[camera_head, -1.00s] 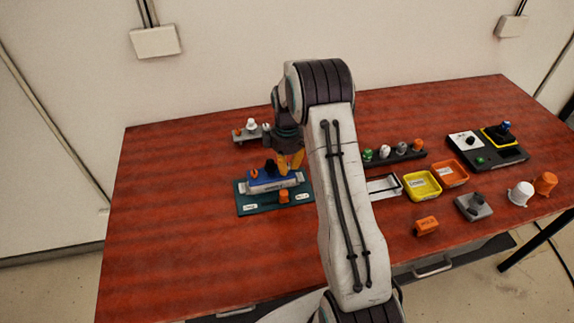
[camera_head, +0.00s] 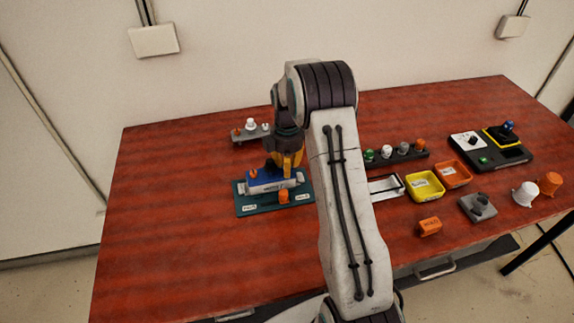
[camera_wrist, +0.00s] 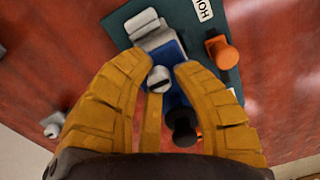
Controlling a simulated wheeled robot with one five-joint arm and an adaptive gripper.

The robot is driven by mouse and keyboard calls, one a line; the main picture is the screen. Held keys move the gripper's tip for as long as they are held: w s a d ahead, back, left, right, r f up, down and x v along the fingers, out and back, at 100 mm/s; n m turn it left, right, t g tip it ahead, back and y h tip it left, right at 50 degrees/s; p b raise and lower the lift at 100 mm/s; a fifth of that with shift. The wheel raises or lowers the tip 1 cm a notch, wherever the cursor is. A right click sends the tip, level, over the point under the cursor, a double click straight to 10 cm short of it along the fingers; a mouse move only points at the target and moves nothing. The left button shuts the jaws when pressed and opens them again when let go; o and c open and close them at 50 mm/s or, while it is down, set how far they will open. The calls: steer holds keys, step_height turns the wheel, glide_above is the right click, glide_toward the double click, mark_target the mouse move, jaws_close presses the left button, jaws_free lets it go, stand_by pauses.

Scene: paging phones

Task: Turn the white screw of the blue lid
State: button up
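The blue lid (camera_head: 264,184) lies on a grey block on the dark teal plate (camera_head: 244,207), with a black knob (camera_head: 270,166) and an orange screw (camera_head: 253,173) on top. In the wrist view, the white slotted screw (camera_wrist: 158,78) sits between the fingertips of my gripper (camera_wrist: 163,68), near the left finger, with a gap on its right. My yellow fingers stand apart over the blue lid (camera_wrist: 171,98); the black knob (camera_wrist: 183,126) is nearer the palm. In the head view, my gripper (camera_head: 288,165) hides the white screw.
An orange knob (camera_wrist: 222,51) stands on the plate close to my right finger. A small grey rack (camera_head: 254,136) stands behind. To the right are a rack of coloured knobs (camera_head: 395,155), yellow (camera_head: 424,186) and orange (camera_head: 453,173) bins. The table's left is clear.

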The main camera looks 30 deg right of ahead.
steer(key=o, duration=0.4)
steer(key=shift+r, duration=0.15)
step_height(320, 180, up, 12)
steer(key=shift+f, duration=0.1)
stand_by(0.5)
stand_by(0.5)
